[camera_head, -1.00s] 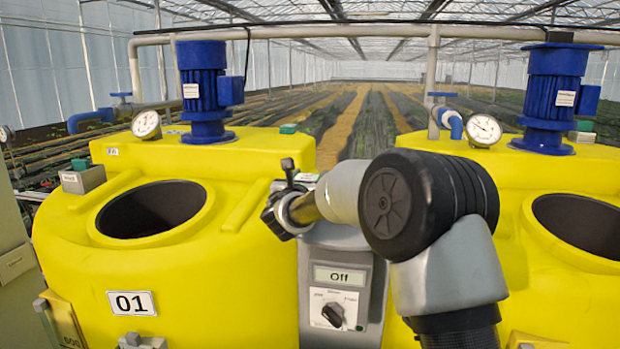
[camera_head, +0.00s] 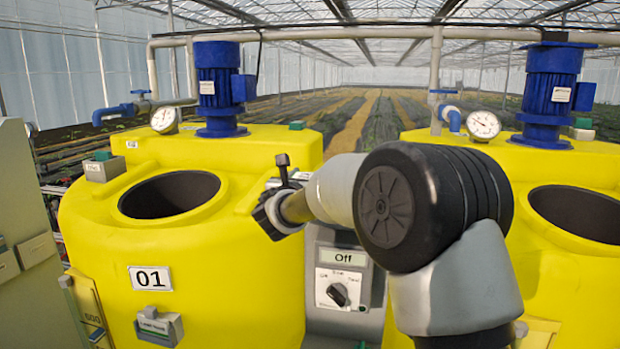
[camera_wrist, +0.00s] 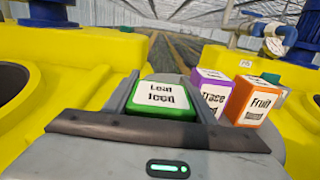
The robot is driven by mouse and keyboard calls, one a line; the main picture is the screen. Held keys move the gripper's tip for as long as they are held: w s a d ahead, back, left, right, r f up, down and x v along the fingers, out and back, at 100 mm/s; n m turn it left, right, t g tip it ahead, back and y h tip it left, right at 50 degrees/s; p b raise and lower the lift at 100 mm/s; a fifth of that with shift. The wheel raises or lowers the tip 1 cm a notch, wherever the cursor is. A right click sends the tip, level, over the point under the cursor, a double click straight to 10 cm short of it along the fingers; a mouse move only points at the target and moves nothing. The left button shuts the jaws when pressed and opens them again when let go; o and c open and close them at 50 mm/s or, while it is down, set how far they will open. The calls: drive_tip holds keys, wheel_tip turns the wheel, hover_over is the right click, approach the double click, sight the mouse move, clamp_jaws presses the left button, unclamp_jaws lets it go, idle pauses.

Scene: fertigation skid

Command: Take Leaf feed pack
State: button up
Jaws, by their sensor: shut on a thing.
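The Leaf feed pack (camera_wrist: 160,103) is green with a white top label and shows in the wrist view. It sits between the two fingers of my gripper (camera_wrist: 162,90), which is shut on it. In the head view my gripper (camera_head: 273,208) is seen from behind, over the gap between the two yellow tanks. The pack cannot be made out in the head view. A purple Trace pack (camera_wrist: 212,92) and an orange Fruit pack (camera_wrist: 254,100) stand just right of the gripper in the wrist view.
Yellow tank 01 (camera_head: 225,270) with an open round mouth stands left, a second yellow tank (camera_head: 560,260) right. Between them is a grey control box (camera_head: 340,285) reading Off. Blue motors (camera_head: 218,90) and pipes rise behind. A pale cabinet (camera_head: 25,200) is at the far left.

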drive_tip(key=shift+s, duration=0.15)
drive_tip(key=o, duration=1.4)
drive_tip(key=b+v, duration=0.2)
drive_tip(key=v, duration=1.5)
drive_tip(key=shift+s, duration=0.2)
